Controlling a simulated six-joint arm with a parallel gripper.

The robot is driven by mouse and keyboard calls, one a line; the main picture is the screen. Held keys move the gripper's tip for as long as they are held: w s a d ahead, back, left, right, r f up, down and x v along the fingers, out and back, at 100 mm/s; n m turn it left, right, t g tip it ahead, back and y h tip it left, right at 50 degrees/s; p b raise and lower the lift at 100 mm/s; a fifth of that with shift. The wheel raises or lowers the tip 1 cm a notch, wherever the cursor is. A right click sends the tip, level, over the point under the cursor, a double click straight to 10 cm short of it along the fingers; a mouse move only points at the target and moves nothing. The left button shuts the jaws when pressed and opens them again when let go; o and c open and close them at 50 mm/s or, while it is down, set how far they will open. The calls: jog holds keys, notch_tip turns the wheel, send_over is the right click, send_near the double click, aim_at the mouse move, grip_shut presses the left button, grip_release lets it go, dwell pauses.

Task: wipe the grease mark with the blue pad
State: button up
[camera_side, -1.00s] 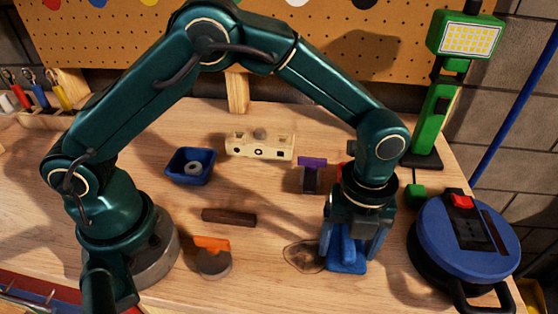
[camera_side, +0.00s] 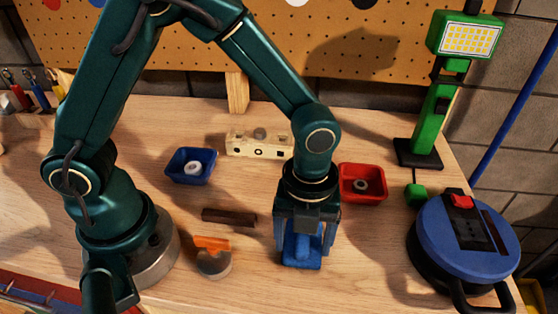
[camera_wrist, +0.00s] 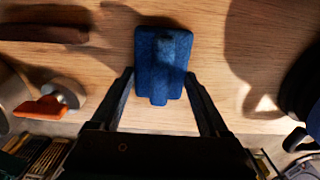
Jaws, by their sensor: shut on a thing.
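My gripper (camera_side: 304,242) is shut on the blue pad (camera_side: 303,260) and points down at the bench. In the wrist view the pad (camera_wrist: 162,55) shows between my two fingers, its flat base appearing to lie on the wood. No grease mark shows in either current view. The pad and gripper cover the area where it was seen, so I cannot tell whether any of it is left beneath.
Left of my gripper are a dark brown bar (camera_side: 229,217) and an orange-handled tool (camera_side: 213,257). A red tray (camera_side: 362,184), a blue tray (camera_side: 191,166) and a cream block (camera_side: 259,145) stand behind. A blue reel (camera_side: 466,243) stands right.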

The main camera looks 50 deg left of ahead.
jog(key=shift+s+a, duration=0.9)
jog(key=shift+r, duration=4.05)
